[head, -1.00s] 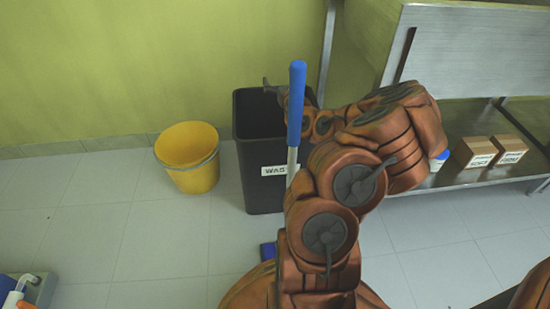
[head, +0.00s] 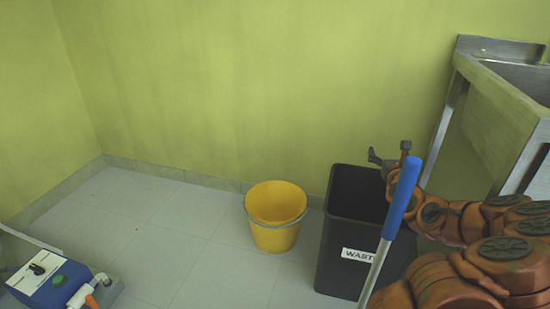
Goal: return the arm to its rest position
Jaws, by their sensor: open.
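My gripper (head: 391,160) shows small at the right of the head view, above the black waste bin (head: 338,225). Its fingers stand apart and nothing shows between them. My orange arm reaches in from the lower right corner and hides the bin's right side. The bin's white label is partly covered by a blue-handled pole (head: 403,198) that stands tilted in front of it.
A yellow bucket (head: 275,228) stands on the floor left of the bin. A steel sink unit (head: 505,110) is at the right. A blue device with a green button (head: 52,280) is at the lower left. Tiled floor between is clear.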

